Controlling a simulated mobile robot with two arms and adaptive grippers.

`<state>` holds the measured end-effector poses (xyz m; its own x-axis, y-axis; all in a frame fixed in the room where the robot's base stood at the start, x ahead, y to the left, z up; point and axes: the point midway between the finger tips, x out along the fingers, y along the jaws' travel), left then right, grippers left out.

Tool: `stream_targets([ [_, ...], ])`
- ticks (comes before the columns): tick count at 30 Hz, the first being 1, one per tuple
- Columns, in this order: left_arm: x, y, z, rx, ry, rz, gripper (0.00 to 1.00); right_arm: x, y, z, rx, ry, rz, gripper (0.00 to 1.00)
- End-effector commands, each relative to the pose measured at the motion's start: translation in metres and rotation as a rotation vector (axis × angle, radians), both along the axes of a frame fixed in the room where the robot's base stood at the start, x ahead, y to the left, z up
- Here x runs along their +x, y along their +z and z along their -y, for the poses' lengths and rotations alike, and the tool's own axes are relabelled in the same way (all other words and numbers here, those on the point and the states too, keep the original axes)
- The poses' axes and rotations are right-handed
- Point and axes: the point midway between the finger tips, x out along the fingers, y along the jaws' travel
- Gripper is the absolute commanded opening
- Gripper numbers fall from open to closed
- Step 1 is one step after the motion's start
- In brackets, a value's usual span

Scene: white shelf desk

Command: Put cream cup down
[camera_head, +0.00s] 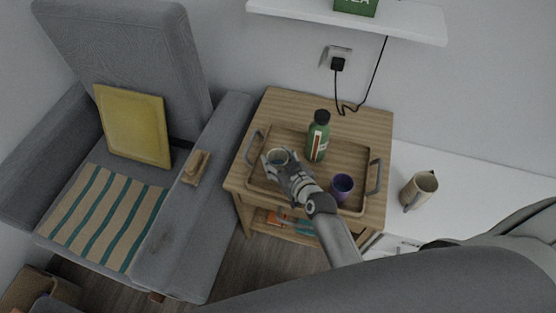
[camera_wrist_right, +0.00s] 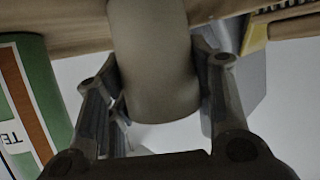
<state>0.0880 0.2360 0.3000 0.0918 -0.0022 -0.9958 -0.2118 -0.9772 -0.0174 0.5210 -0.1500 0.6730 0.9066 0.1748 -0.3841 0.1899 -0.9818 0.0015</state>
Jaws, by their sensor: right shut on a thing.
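The cream cup (camera_head: 277,155) is over the left part of the wooden tray (camera_head: 338,142), which lies on a wooden side table. My right gripper (camera_head: 277,163) is shut on it. In the right wrist view the cup (camera_wrist_right: 152,65) stands between both fingers of the gripper (camera_wrist_right: 160,105). I cannot tell whether the cup's base touches the tray. My left gripper is not in view.
A green bottle (camera_head: 317,143) stands on the tray, just right of the cup. A purple cup (camera_head: 341,187) stands at the tray's front right. The tray's handles (camera_head: 374,177) rise at its ends. A beige jug (camera_head: 419,190) stands on the white surface at right. A grey armchair (camera_head: 190,240) is at left.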

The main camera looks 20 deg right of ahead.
Motion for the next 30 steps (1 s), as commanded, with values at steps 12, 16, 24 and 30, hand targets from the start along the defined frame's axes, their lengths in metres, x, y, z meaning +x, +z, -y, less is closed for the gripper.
stream_targets([
  [12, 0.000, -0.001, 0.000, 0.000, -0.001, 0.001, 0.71, 0.000, -0.002, 0.000, 0.000, 0.000, 0.000, 0.70],
  [16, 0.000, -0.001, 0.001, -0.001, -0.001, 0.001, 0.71, 0.000, -0.002, 0.000, 0.000, 0.000, 0.000, 0.71],
  [24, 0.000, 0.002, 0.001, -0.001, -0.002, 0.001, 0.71, -0.001, 0.003, 0.000, 0.001, -0.001, 0.001, 0.71],
  [30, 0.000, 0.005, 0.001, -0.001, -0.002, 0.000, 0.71, -0.027, 0.012, 0.005, -0.002, 0.001, -0.001, 0.71],
])
